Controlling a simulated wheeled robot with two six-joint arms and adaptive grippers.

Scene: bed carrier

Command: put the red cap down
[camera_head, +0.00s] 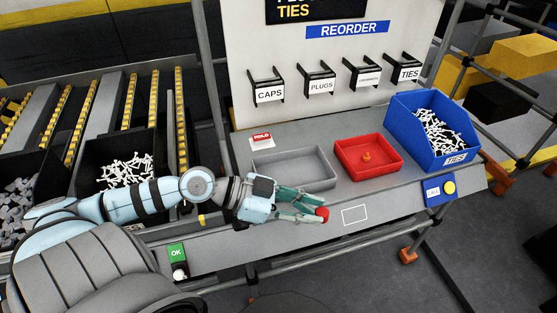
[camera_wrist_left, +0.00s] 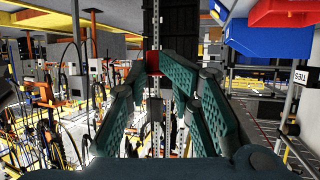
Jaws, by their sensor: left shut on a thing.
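The red cap (camera_head: 322,214) is between the fingertips of my left gripper (camera_head: 312,211), above the front part of the grey bench. In the left wrist view, the green fingers of my left gripper (camera_wrist_left: 152,72) close on the red cap (camera_wrist_left: 152,62) at their tips. A white outlined rectangle (camera_head: 355,215) is marked on the bench just right of the cap. The height of the cap above the bench is hard to tell. My right gripper is not in view.
A grey tray (camera_head: 263,163) looks empty. A red tray (camera_head: 341,153) holds a small red-orange piece (camera_head: 366,156). A blue bin (camera_head: 400,127) with white ties stands at the right, behind a box with a yellow button (camera_head: 449,187). A HOLD sign (camera_head: 261,137) stands behind the grey tray.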

